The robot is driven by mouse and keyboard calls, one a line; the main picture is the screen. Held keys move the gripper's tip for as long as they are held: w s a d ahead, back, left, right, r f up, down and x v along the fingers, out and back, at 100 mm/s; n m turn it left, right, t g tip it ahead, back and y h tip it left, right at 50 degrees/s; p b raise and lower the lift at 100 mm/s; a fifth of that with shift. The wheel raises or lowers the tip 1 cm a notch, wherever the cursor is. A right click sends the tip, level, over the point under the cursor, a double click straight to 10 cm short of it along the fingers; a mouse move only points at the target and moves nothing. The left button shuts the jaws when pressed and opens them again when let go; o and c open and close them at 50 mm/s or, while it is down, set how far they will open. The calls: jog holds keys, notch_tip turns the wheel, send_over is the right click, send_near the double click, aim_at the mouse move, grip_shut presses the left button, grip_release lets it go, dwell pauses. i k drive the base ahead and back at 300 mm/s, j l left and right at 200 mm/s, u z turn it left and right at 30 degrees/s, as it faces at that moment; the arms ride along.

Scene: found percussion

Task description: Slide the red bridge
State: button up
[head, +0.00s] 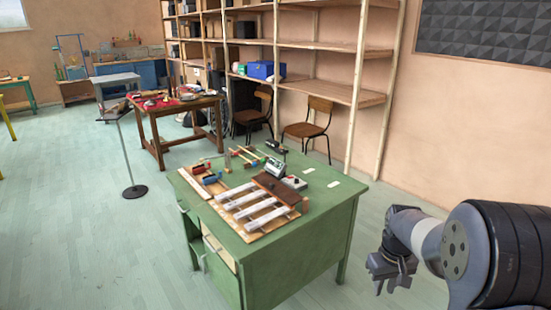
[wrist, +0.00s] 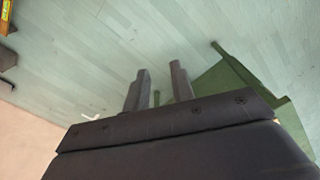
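A green desk (head: 300,241) stands in the middle of the head view. On it lies a pale wooden board with several white bars (head: 263,217) across it. A small red block (head: 198,169) sits at the desk's back left; it may be the red bridge, but it is too small to tell. My gripper (head: 391,281) is off the desk's right side, apart from it and over the floor. In the wrist view my gripper (wrist: 159,76) has its two fingers apart with nothing between them. The desk's green side (wrist: 225,88) shows beyond the fingers; no red bridge shows there.
A dark brown board (head: 277,188) and a grey-white device (head: 275,167) are on the desk, with a blue block (head: 210,179) near the red one. A wooden table (head: 172,105), a thin stand (head: 127,155), chairs and shelves are behind. Floor at left is clear.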

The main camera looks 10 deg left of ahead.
aim_at(201, 169)
jog(key=i+j+u, duration=0.1)
jog(key=j+u, duration=0.25)
jog(key=i+j+u, duration=0.15)
jog(key=j+u, duration=0.15)
jog(key=i+j+u, duration=0.2)
jog(key=j+u, duration=0.15)
jog(key=i+j+u, duration=0.8)
jog(key=i+u, duration=0.25)
jog(key=i, duration=0.2)
jog(key=i+z, duration=0.8)
jog(key=i, duration=0.2)
jog(key=i+j+z, duration=0.4)
jog(key=i+l+z, duration=0.15)
jog(key=i+z, duration=0.15)
jog(key=z, duration=0.15)
jog(key=i+z, duration=0.3)
jog(key=z, duration=0.2)
jog(key=i+z, duration=0.3)
jog(key=z, duration=0.15)
